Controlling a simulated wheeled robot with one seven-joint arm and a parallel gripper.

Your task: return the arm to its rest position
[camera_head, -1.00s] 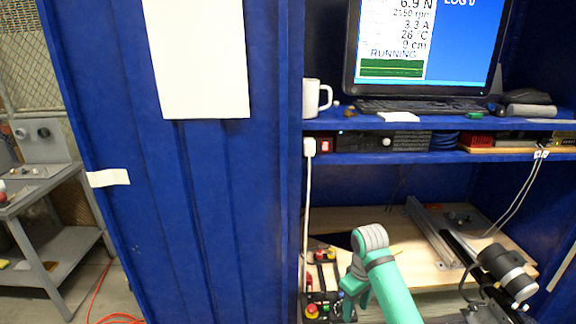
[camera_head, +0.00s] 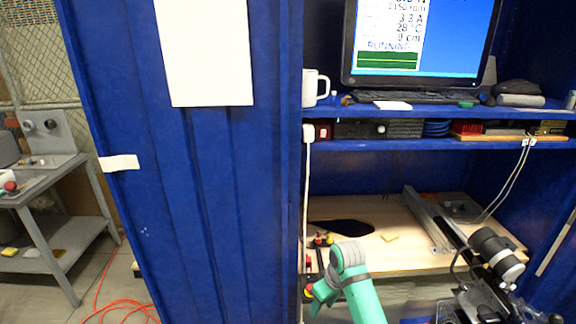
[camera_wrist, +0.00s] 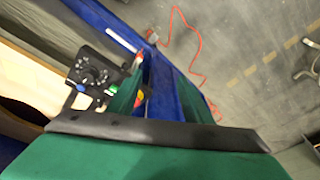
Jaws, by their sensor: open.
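My arm, in mint green with a grey joint (camera_head: 350,256), rises from the bottom of the head view in front of the cabinet's lower bay. My gripper (camera_head: 322,296) is at its left end, low in the picture by the door edge and close in view to the control panel with red and yellow buttons (camera_head: 322,240). Its jaws are open, and I see nothing held. In the wrist view, the green gripper body with a dark edge fills the bottom. A black control box with a round knob (camera_wrist: 92,76) shows beyond it at left.
The blue cabinet door (camera_head: 215,210) stands at left of the bay. A wooden board (camera_head: 400,235) with a metal rail (camera_head: 428,218) lies inside. A mug (camera_head: 314,88) and monitor (camera_head: 425,40) are on the shelf above. A red hose (camera_head: 120,308) lies on the floor; a grey bench (camera_head: 45,220) stands far left.

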